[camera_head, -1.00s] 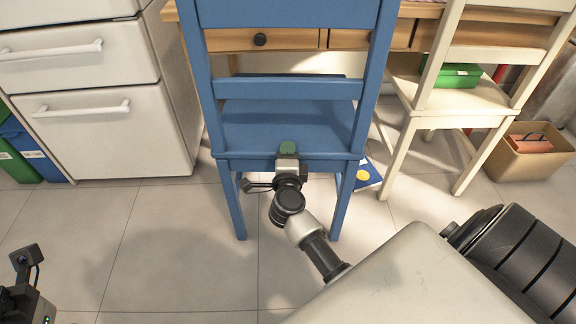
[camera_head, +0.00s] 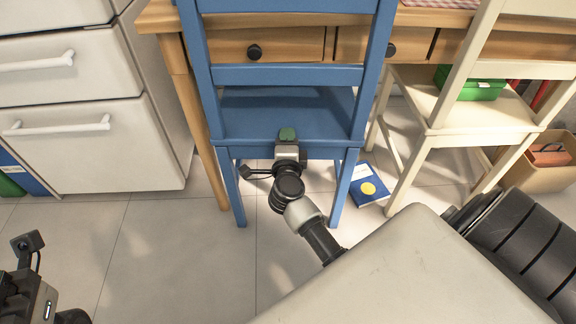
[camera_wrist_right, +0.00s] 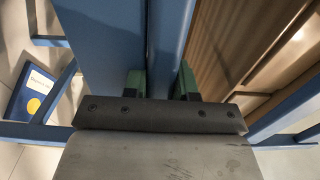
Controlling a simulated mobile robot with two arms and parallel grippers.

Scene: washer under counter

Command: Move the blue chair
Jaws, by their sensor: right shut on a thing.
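The blue chair (camera_head: 286,118) stands upright in the middle of the head view, its back toward me and its seat partly under the wooden desk. My right gripper (camera_head: 287,136) is at the rear edge of the seat, between the back posts. In the right wrist view its green fingers (camera_wrist_right: 162,84) are shut on a blue rail of the chair (camera_wrist_right: 165,45). My left gripper (camera_head: 28,246) shows at the lower left edge, away from the chair; its fingers are not clear enough to judge.
The wooden desk (camera_head: 290,44) is behind the chair. A cream chair (camera_head: 480,110) with a green box (camera_head: 470,85) stands at the right. A white drawer cabinet (camera_head: 90,145) stands left. A blue book (camera_head: 368,185) lies on the floor beside the chair. Tiled floor is clear at front left.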

